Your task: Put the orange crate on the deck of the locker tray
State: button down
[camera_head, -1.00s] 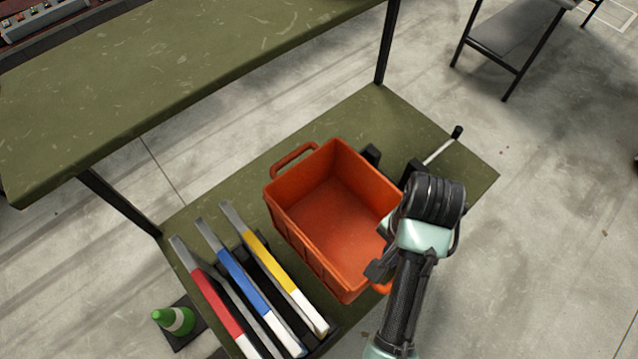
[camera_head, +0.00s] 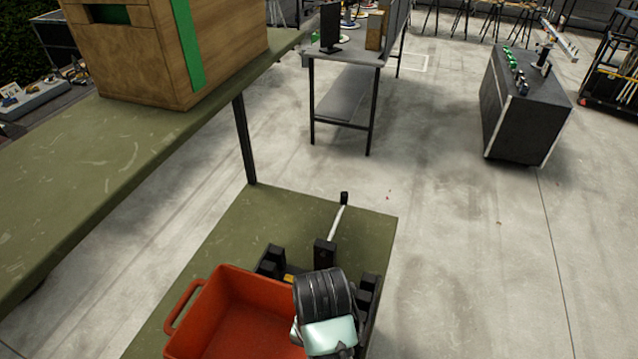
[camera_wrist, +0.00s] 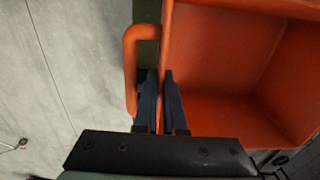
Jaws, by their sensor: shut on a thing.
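The orange crate (camera_head: 232,318) is open-topped and empty where I see inside; the lower picture edge cuts it off in the head view. It is at the lower olive-green deck (camera_head: 270,220); whether it touches it is unclear. My gripper's wrist covers its right side, hiding the fingers there. In the wrist view, my gripper (camera_wrist: 160,78) has its dark fingers close together on the crate's rim (camera_wrist: 166,40), beside its loop handle (camera_wrist: 130,60). I cannot tell for certain which surface is the locker tray.
A higher olive-green shelf (camera_head: 90,165) runs along the left with a wooden box (camera_head: 150,50). Black brackets (camera_head: 270,262) and a white-shafted lever (camera_head: 337,222) stand behind the crate. A grey table (camera_head: 345,70) and dark cabinet (camera_head: 520,105) stand beyond.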

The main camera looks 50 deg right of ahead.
notch_tip(320, 180, down, 12)
jog(key=shift+p, duration=0.3)
jog(key=shift+f, duration=0.1)
jog(key=c, duration=1.4)
grip_release()
jog(key=shift+f, duration=0.15)
jog(key=o, duration=0.4)
notch_tip(320, 180, up, 12)
jog(key=shift+o, duration=0.4)
jog(key=shift+r, duration=0.2)
